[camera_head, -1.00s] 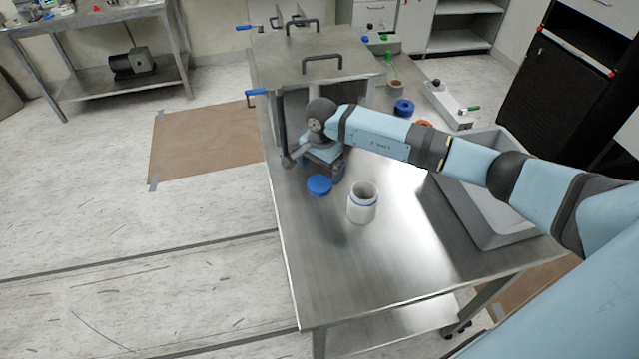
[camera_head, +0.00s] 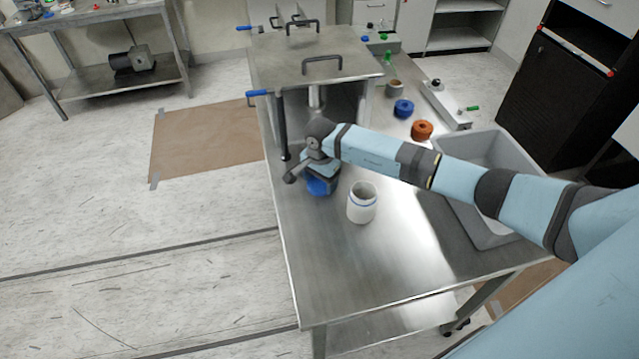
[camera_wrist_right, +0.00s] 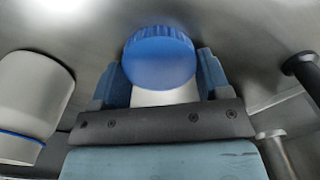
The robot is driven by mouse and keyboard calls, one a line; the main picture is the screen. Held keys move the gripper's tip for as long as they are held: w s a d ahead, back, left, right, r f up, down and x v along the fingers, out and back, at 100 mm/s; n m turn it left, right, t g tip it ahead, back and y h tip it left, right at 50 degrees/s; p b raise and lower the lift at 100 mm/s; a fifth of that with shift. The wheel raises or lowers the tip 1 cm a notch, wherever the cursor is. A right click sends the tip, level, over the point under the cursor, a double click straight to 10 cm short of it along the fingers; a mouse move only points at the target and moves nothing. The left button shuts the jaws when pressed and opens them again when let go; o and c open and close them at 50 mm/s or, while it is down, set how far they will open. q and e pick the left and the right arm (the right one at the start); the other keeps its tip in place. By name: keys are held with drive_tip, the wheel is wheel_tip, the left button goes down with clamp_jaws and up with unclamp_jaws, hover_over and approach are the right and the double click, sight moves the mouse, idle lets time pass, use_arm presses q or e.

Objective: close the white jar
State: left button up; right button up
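The white jar (camera_head: 362,206) stands upright and uncapped on the steel table, with a blue ring near its top. It also shows at the left edge of the wrist view (camera_wrist_right: 28,95). A blue lid (camera_head: 321,187) lies on the table to the jar's left, partly hidden by my right gripper (camera_head: 320,177). In the wrist view the lid (camera_wrist_right: 159,58) sits between the two spread fingers of the right gripper (camera_wrist_right: 160,78), with a white part showing below it. The fingers are close beside the lid; no firm grip is visible. My left gripper is out of view.
A steel box with handles (camera_head: 315,55) stands open behind my right gripper. A grey sink (camera_head: 478,225) is to the right. A blue ring-shaped part (camera_head: 403,108) and an orange one (camera_head: 422,130) lie farther back. The table's front is clear.

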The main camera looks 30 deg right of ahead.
sight(320, 185)
drive_tip(key=shift+r, duration=0.15)
drive_tip(key=shift+r, duration=0.65)
wheel_tip(320, 185, up, 18)
drive_tip(key=shift+r+b, duration=0.2)
drive_tip(key=shift+b, duration=1.05)
drive_tip(key=shift+s, duration=0.1)
drive_tip(key=s+a+f+n, duration=0.1)
drive_tip(key=s+a+n, duration=0.1)
drive_tip(key=s+n, duration=0.2)
drive_tip(key=s+a+f+n, duration=0.2)
drive_tip(key=s+n, duration=0.2)
drive_tip(key=s, duration=0.1)
drive_tip(key=s+a+f+n, duration=0.2)
drive_tip(key=s+n, duration=0.2)
drive_tip(key=n, duration=0.1)
drive_tip(key=shift+s+a+f, duration=0.15)
drive_tip(key=shift+s, duration=0.15)
